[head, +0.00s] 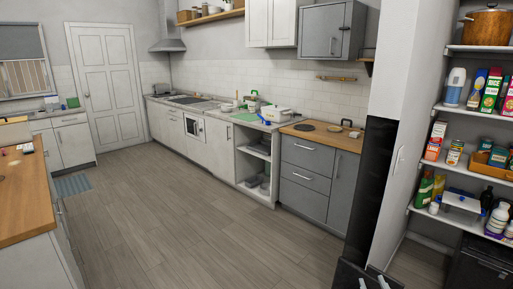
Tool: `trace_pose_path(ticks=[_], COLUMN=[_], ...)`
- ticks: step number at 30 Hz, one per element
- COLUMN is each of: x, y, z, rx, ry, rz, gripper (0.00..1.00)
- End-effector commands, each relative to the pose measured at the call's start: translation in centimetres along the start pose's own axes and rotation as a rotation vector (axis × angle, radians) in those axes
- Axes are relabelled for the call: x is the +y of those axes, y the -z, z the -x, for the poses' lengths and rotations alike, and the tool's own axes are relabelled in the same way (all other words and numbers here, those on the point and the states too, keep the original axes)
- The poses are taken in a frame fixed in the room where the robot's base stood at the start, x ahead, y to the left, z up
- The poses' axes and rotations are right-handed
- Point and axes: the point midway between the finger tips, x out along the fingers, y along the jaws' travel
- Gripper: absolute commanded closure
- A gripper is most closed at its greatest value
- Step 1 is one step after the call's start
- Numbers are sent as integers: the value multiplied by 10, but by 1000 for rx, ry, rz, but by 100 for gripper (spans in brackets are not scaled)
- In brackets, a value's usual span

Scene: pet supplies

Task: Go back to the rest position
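My gripper is not clearly seen in the head view. No held object shows. The task names no object, and no pet supplies can be made out for sure. At the bottom edge there is a dark shape (350,275) with two light grey bars; it is cut off by the frame and I cannot tell what it is.
The wood floor (185,225) is clear in the middle. A wood-topped counter (25,205) stands at left. Grey drawers (305,185) and white cabinets (215,145) line the back wall. A tall black panel (377,170) and stocked pantry shelves (470,137) stand at right.

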Motion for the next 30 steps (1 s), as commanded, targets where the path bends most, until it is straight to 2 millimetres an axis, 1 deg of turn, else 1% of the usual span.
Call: trace_pose_path(ticks=[1,7,13,14,15,17,18,24,26,27,30], x=[-6,-20,-28,-28,-29,-29,-29,-27,-26,-26,-25], y=[-8,-18,-19,-18,-17,-16,-14,-6,-4,-4,-6], z=[23,107,193,206,223,248,264,340,361,374,405], rx=[21,116,180,188,196,204,208,200,185,172,122], ry=[5,20,45,49,55,64,71,103,112,119,137], rz=[-19,-105,-178,-188,-202,-221,-232,-276,-283,-285,-285], gripper=[65,65,65,65,65,65,65,65,65,65,65])
